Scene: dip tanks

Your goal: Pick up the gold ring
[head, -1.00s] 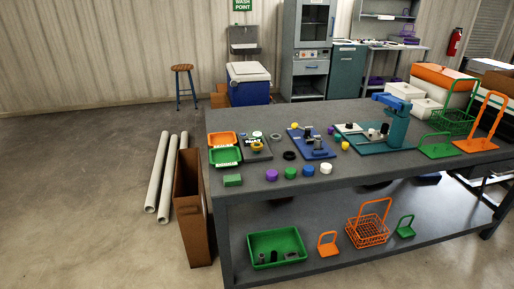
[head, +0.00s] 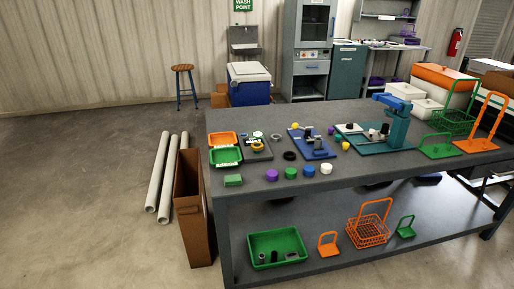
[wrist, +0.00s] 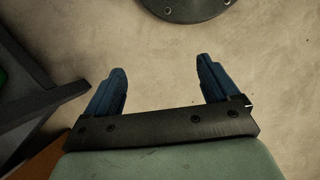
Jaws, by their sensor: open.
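A gold-yellow ring (head: 257,147) lies on a dark plate (head: 247,154) near the left end of the grey workbench, in the head view. My gripper (wrist: 160,85) shows only in the wrist view. Its two blue fingers are wide apart with nothing between them, above bare concrete floor. The gripper is not in the head view, and the ring is not in the wrist view.
Orange (head: 223,139) and green (head: 226,156) trays sit left of the plate. A black ring (head: 289,156), a blue fixture (head: 318,150) and several coloured round pieces stand to its right. A brown bin (head: 193,215) stands against the bench's left end.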

